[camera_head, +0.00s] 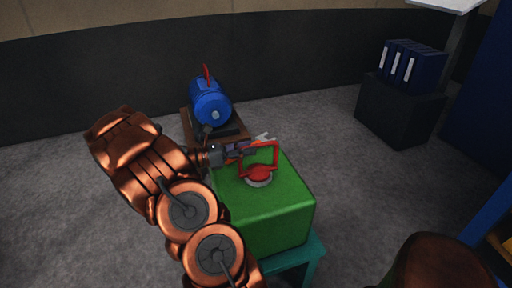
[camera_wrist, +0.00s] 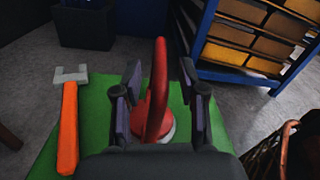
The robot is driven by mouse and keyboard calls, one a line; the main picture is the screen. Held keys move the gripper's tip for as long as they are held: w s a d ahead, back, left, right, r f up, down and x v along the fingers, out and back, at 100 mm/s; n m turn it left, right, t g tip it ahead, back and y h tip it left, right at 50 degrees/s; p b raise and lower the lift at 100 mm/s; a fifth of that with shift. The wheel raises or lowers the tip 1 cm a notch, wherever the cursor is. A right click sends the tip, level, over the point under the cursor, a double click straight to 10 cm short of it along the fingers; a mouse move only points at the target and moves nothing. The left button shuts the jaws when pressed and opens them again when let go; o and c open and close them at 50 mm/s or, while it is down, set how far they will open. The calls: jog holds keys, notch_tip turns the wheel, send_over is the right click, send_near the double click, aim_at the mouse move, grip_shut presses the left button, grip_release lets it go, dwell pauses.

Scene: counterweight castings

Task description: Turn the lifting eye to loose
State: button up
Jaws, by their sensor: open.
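The red lifting eye (camera_head: 261,161) stands upright on a round pale base on top of the green casting (camera_head: 262,212). In the wrist view the lifting eye (camera_wrist: 157,95) rises between the two fingers of my gripper (camera_wrist: 158,95), with a gap on each side. My gripper (camera_head: 240,153) comes in from the left in the head view and is open and empty. The lower part of the lifting eye is partly hidden by the gripper body in the wrist view.
An orange-handled hammer (camera_wrist: 69,125) lies on the casting, left of my gripper. A blue motor (camera_head: 210,103) sits on a brown stand behind. Blue binders (camera_head: 411,66) stand on a dark box (camera_head: 401,109). A blue shelf with boxes (camera_wrist: 247,48) stands beyond. Grey floor lies open around.

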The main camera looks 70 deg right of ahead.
aim_at(256, 146)
jog(key=shift+x, duration=1.8)
jog(key=shift+c, duration=0.3)
grip_shut()
